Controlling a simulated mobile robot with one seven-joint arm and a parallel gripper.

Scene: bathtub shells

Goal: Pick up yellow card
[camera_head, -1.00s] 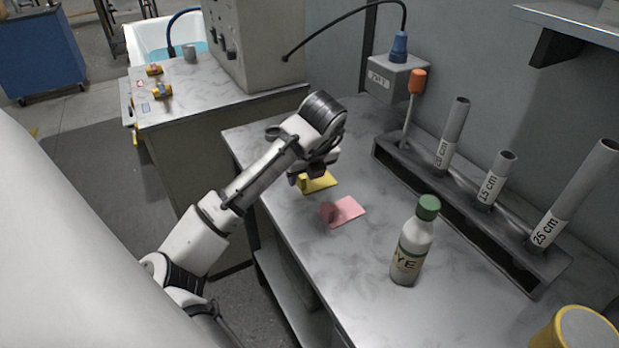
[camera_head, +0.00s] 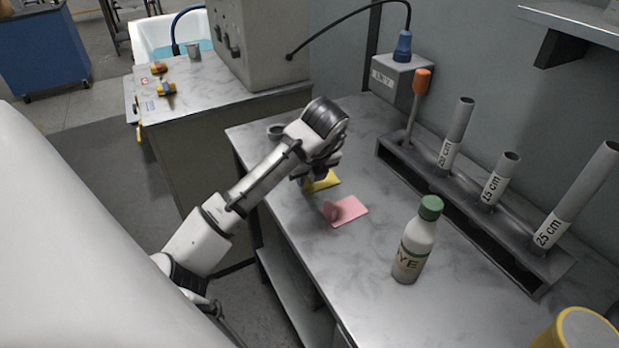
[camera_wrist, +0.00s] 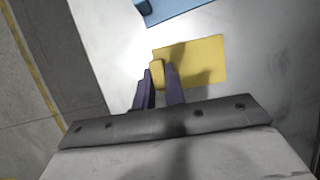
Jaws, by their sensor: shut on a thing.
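The yellow card (camera_head: 328,181) lies on the grey marbled worktop, partly hidden by my gripper in the head view. In the wrist view the yellow card (camera_wrist: 205,60) shows more fully, with a small raised yellow block at its near left edge. My gripper (camera_wrist: 158,73) has its two dark fingers on either side of that block and is shut on it. In the head view my gripper (camera_head: 308,179) is low at the card's left side, its fingertips mostly hidden. I cannot tell any gap between the card and the worktop.
A pink card (camera_head: 352,212) lies just in front of the yellow one. A blue card (camera_wrist: 185,10) shows beyond it in the wrist view. A green-capped bottle (camera_head: 414,240) stands to the right. A rack (camera_head: 480,215) with labelled tubes lines the wall.

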